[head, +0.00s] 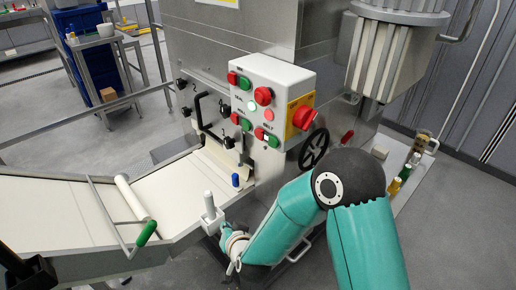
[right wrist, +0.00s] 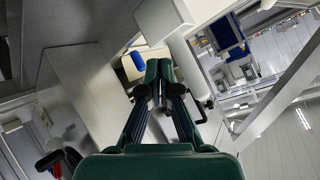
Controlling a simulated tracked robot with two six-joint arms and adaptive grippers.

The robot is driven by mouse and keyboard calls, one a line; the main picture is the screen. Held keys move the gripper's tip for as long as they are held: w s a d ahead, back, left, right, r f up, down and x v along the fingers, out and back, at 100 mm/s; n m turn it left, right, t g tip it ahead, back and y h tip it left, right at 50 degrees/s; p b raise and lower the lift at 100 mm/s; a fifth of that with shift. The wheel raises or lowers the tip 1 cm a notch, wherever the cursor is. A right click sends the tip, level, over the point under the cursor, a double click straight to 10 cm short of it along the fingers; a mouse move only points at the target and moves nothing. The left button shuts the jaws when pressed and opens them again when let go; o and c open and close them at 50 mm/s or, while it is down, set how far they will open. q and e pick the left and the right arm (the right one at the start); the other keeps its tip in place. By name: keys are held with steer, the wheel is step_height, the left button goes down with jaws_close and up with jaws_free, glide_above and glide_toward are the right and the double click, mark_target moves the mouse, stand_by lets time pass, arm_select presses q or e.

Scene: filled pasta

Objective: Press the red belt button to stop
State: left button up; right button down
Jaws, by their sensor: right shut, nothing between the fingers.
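The grey control box (head: 272,70) on the machine carries several red and green buttons. A small red button (head: 259,133) sits low on its face beside a green one, close to a label that seems to read "BELT"; the print is too small to be sure. A dark part at the lower left (head: 28,272) seems to be my left gripper.
The pale belt (head: 80,210) with a green-handled roller (head: 146,233) extends left. A white-topped post (head: 210,205) stands close to my right gripper.

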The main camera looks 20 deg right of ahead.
mark_target(259, 134)
steer(key=w+a+r+m+t+h+b, duration=0.1)
steer(key=w+r+m+t+h+b, duration=0.25)
steer(key=r, duration=0.75)
arm_select(q)
step_height(259, 134, down, 8)
steer(key=b, duration=0.3)
steer(key=shift+f, duration=0.15)
arm_select(e)
steer(key=s+r+m+t+h, duration=0.2)
steer(key=r+m+h, duration=0.1)
steer(key=r, duration=0.4)
steer(key=s+r+m+t+h, duration=0.1)
steer(key=r+m+h, duration=0.2)
steer(key=r, duration=0.5)
steer(key=shift+s+d+m+t, duration=0.3)
steer(key=shift+s+m+t, duration=0.1)
steer(key=shift+m, duration=0.35)
arm_select(q)
steer(key=shift+r+p, duration=0.55)
steer(key=shift+r, duration=0.2)
arm_select(e)
steer(key=shift+w+d, duration=0.5)
steer(key=shift+d, duration=0.9)
steer(key=shift+w+d, duration=0.55)
steer(key=shift+d, duration=0.8)
steer(key=shift+w+d, duration=0.5)
steer(key=shift+d, duration=0.9)
